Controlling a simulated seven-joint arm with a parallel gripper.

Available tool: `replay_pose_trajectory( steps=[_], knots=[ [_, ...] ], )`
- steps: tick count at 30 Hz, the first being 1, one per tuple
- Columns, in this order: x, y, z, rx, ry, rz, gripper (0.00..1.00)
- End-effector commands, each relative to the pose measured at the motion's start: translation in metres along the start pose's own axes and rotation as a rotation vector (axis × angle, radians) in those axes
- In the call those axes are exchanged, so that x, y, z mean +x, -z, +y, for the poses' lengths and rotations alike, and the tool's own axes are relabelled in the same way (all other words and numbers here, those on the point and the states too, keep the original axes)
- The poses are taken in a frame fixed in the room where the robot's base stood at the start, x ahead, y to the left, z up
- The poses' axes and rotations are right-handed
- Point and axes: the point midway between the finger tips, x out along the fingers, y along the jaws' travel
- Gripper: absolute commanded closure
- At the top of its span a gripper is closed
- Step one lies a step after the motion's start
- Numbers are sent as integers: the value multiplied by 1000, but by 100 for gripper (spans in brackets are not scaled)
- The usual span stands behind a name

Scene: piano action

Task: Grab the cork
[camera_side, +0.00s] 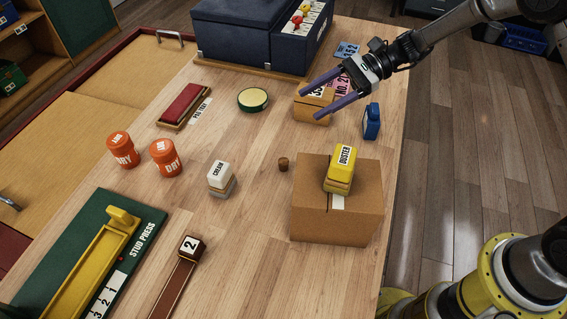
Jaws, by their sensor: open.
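The cork (284,164) is a small brown cylinder standing on the wooden table, just left of the large cardboard box. My gripper (309,102) is open, with two purple fingers pointing left and down. It is above the far right part of the table, over the small cardboard box, up and to the right of the cork. The cork is fully visible and apart from the gripper.
A large cardboard box (340,222) with a yellow duster (341,170) on top stands right of the cork.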

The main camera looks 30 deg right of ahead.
Motion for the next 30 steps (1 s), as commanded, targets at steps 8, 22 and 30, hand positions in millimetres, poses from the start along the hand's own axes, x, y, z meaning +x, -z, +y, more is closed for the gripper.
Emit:
replay_pose_trajectory(
  steps=[8, 22, 30],
  knots=[
    [20, 54, 17, 107, -39, -4, 33],
    [50, 124, 33, 106, -39, -3, 33],
    [69, 121, 34, 103, -40, -3, 33]
  ],
)
